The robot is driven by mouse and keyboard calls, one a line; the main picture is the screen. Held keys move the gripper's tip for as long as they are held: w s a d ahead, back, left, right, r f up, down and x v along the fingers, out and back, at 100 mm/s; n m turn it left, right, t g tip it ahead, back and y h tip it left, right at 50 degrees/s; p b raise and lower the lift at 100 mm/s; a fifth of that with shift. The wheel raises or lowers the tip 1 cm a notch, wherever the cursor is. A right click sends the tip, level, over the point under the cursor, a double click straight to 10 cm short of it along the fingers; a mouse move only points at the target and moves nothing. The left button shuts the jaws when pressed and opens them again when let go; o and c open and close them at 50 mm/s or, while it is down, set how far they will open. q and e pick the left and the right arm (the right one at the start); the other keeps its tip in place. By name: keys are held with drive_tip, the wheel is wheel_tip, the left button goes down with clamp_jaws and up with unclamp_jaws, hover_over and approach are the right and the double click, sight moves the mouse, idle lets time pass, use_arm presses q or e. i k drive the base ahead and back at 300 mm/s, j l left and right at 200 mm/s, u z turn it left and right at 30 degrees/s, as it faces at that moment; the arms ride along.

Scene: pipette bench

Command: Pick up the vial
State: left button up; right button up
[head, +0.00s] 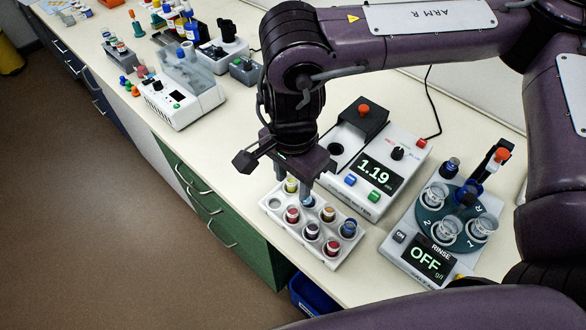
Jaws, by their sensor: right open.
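A white vial rack (280,224) stands near the front edge of the bench. It holds several small capped vials, among them a yellow one (291,186), a red one (292,215), an orange one (328,214), a blue one (349,229) and another red one (333,247). My right gripper (293,188) is open and points down over the back left of the rack. Its fingers are at the yellow vial, one on each side as seen here; whether they touch it I cannot tell. My left gripper is not in view.
A colorimeter (378,172) reading 1.19 stands just behind the rack. A rinse station (426,258) reading OFF, with clear cups, stands to the right. A white instrument (180,100) and bottles are at the back left. The bench (237,150) is clear left of the gripper.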

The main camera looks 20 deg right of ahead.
sight(333, 244)
drive_tip(key=k+j, duration=0.2)
drive_tip(key=k, duration=0.3)
drive_tip(key=k+j, duration=0.2)
drive_tip(key=k, duration=0.25)
